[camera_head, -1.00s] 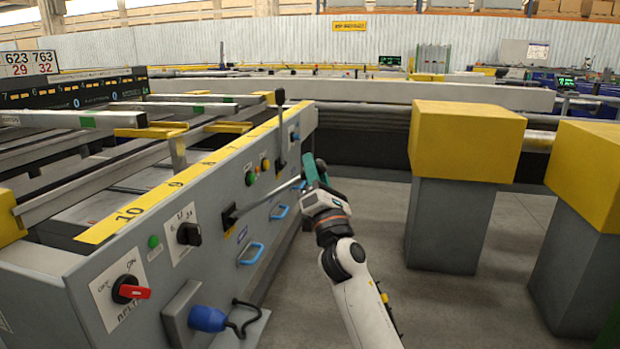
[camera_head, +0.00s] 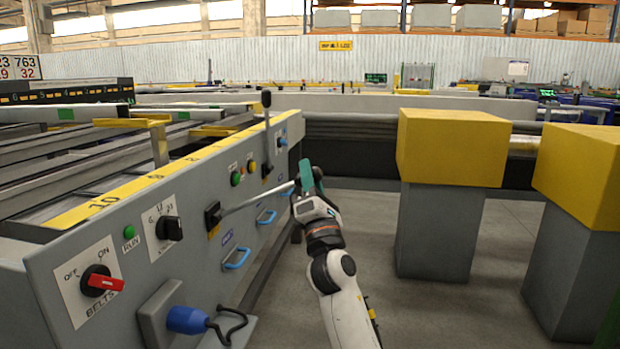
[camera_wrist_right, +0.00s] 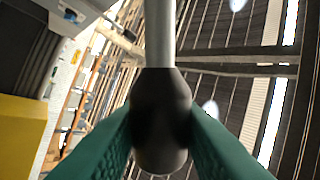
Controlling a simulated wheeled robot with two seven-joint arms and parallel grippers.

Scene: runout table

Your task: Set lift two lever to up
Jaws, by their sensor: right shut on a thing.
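My right gripper (camera_head: 306,178) has teal fingers and is shut on the end of a lever. The lever's light metal rod (camera_head: 255,199) slants out from a black mount on the grey panel (camera_head: 210,262), rising slightly toward the gripper. In the right wrist view its black knob (camera_wrist_right: 160,118) sits between the teal fingers, with the rod running away upward. A second lever (camera_head: 267,130) with a black knob stands upright farther along the panel. I cannot read which lever is labelled lift two. My left gripper is not in view.
The panel also has a red belts switch (camera_head: 103,282), a black selector knob (camera_head: 170,229), blue handles (camera_head: 237,258) and a blue plug (camera_head: 187,320). Yellow-topped grey posts (camera_head: 452,150) stand to the right. Bare floor (camera_head: 365,235) lies between panel and posts.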

